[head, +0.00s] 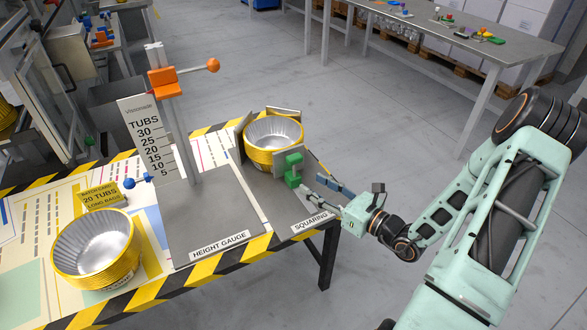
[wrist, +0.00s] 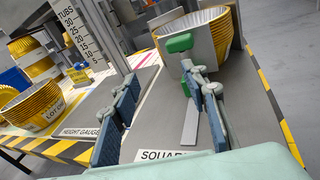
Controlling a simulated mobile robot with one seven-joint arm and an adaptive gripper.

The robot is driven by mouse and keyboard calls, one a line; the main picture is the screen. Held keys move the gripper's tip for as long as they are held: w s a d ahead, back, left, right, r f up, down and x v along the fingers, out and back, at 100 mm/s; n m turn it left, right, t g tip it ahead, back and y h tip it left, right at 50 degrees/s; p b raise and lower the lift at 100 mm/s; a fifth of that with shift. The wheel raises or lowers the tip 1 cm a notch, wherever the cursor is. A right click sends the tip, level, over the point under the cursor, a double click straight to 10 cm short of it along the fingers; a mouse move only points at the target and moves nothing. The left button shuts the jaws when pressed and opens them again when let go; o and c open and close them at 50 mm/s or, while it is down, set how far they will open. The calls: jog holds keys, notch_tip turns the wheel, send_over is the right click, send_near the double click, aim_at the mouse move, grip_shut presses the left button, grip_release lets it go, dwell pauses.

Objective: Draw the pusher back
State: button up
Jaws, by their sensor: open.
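The pusher shows as a green handle (head: 293,170) on a grey plate, on the front side of a stack of gold-rimmed foil tubs (head: 272,138) on the squaring station (head: 308,212). In the wrist view the green handle (wrist: 180,42) stands just beyond my fingers, against the grey plate and the tub stack (wrist: 214,30). Whether plate and tubs touch I cannot tell. My gripper (head: 330,186) is open and empty, low over the squaring plate, with its fingers pointing at the handle. Its blue-padded fingers (wrist: 160,85) frame the station, and the right finger partly hides the handle's lower part.
The height gauge (head: 178,120) with an orange slider arm stands left of the station. Another tub stack (head: 96,248) stands at the table's front left. Upright grey guides flank the squared stack. The floor at right is clear; a back table (head: 460,38) holds small items.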

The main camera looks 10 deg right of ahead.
aim_at(298, 161)
jog(key=w+a, duration=0.1)
jog(key=w, duration=0.2)
jog(key=w+a+m+t+h+b, duration=0.1)
jog(key=w, duration=0.3)
jog(key=w+a+m+b, duration=0.1)
jog(key=w, duration=0.3)
jog(key=shift+a+r+t, duration=0.1)
jog(key=shift+t, duration=0.3)
jog(key=shift+c, duration=0.2)
grip_shut()
